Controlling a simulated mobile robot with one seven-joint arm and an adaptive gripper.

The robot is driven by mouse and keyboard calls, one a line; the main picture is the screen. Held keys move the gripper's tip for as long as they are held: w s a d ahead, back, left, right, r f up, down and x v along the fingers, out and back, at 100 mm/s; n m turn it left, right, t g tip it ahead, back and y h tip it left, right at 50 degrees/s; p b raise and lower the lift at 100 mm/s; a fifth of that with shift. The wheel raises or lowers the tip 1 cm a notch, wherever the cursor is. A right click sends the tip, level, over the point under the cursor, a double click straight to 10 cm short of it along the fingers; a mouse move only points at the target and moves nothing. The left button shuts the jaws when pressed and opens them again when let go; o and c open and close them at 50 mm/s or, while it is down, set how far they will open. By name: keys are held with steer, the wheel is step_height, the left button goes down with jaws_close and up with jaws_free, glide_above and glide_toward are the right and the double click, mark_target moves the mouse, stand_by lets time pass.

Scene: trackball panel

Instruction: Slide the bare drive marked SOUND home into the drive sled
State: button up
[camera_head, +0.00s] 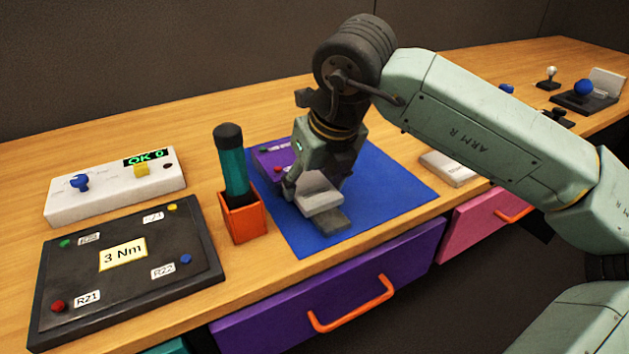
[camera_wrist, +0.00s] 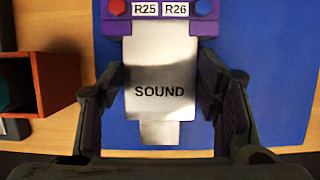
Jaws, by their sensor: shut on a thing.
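The bare drive (camera_wrist: 160,70) is a pale metal block marked SOUND, with a narrower tab at its near end. It also shows in the head view (camera_head: 322,202). My gripper (camera_head: 315,188) is shut on its two sides, with a dark finger along each side in the wrist view (camera_wrist: 160,82). The purple drive sled (camera_wrist: 183,26) is at the top of the wrist view, with labels R25 and R26. In the head view the sled (camera_head: 268,158) is partly hidden behind my gripper. The drive's far end meets the sled's labelled edge; how deep it sits, I cannot tell.
A blue mat (camera_head: 395,185) lies under the sled. An orange holder (camera_head: 243,218) with a teal-handled tool (camera_head: 232,165) stands close on the left. A white block (camera_head: 448,168) lies right.

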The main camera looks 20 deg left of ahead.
steer(key=shift+w+a, duration=0.35)
steer(key=shift+a, duration=0.05)
steer(key=o, duration=1.1)
steer(key=o, duration=0.4)
steer(key=shift+r, duration=0.1)
steer(key=shift+r+p, duration=1.95)
steer(key=shift+r, duration=1.5)
steer(key=shift+s+f, duration=0.1)
